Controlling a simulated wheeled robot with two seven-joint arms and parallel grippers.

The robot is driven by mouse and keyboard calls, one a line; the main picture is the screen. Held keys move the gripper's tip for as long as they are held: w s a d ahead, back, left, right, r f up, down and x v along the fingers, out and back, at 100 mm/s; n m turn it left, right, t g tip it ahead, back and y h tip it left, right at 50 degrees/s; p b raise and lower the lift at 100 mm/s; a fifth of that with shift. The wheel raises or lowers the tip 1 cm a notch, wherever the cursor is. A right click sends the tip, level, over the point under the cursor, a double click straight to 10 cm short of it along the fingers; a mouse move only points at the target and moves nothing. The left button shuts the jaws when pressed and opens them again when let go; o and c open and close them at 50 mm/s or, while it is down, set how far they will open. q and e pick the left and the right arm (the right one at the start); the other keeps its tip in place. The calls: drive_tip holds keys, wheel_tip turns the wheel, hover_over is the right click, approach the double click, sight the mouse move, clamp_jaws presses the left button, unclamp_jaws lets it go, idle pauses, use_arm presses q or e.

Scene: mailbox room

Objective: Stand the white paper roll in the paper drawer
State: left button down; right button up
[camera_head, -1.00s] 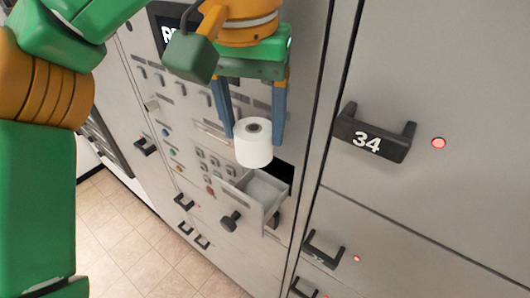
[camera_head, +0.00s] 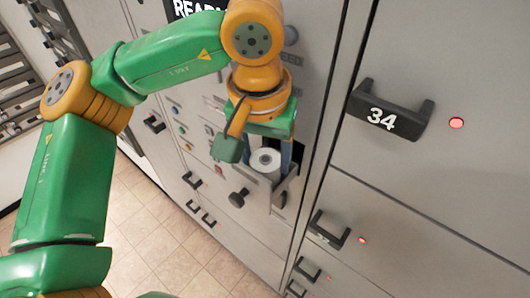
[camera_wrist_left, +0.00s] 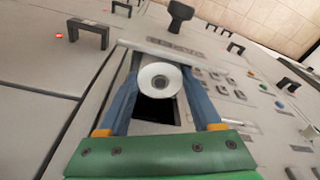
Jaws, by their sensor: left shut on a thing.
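The white paper roll (camera_head: 266,161) is upright, its round end with a dark core hole facing up. It also shows in the left wrist view (camera_wrist_left: 150,82). My left gripper (camera_head: 268,163) is shut on the roll, one blue finger on each side. The paper drawer (camera_head: 284,193) is pulled out of the grey panel, and the roll's lower part is down at the drawer. Whether the roll touches the drawer floor is hidden. In the left wrist view the drawer's front edge (camera_wrist_left: 170,50) lies just beyond the roll. My right gripper is not in view.
The drawer's black knob (camera_head: 239,197) sticks out in front. A locker door with black handle 34 (camera_head: 390,108) is at the right, with more handles (camera_head: 328,230) below it. Tiled floor (camera_head: 150,235) is clear at the lower left.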

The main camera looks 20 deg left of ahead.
sight(262, 169)
use_arm(q)
drive_tip(key=shift+c, duration=0.3)
unclamp_jaws()
drive_tip(key=shift+r+p, duration=0.25)
drive_tip(key=shift+p, duration=0.1)
drive_tip(key=shift+r+b, duration=0.3)
wheel_tip(262, 169, up, 11)
drive_tip(key=s, duration=0.1)
drive_tip(key=shift+s, duration=0.4)
